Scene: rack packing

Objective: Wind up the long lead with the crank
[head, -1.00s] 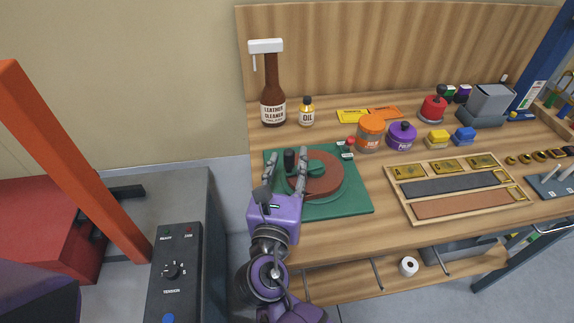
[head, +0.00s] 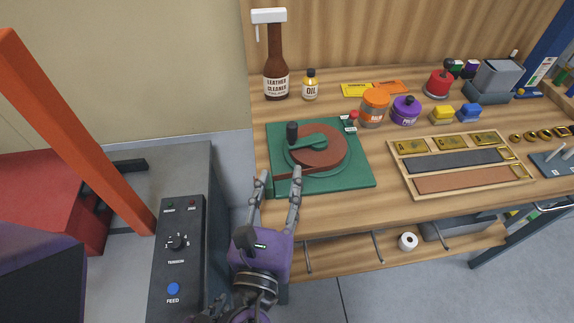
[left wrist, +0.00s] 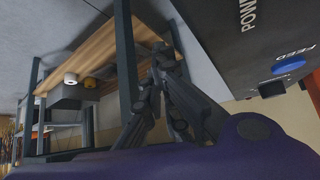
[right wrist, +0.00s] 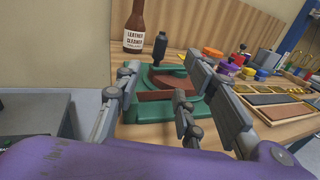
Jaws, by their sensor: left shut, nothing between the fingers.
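The crank (head: 307,141) is a green arm with an upright black knob (head: 292,132) at its far left end. It lies across the brown lead (head: 322,152), coiled on a green winder base (head: 345,183). A brown strip of the lead runs from the coil toward the front left. My right gripper (head: 280,172) is open and empty at the winder's front left edge, apart from the knob. The right wrist view shows the knob (right wrist: 159,47) beyond its spread fingers. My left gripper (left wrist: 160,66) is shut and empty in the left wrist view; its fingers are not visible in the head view.
A control box (head: 176,258) with a dial and blue feed button stands left of the bench. A cleaner bottle (head: 275,70), oil bottle (head: 311,85) and orange jar (head: 374,107) stand behind the winder. A wooden tray (head: 402,190) lies to its right.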

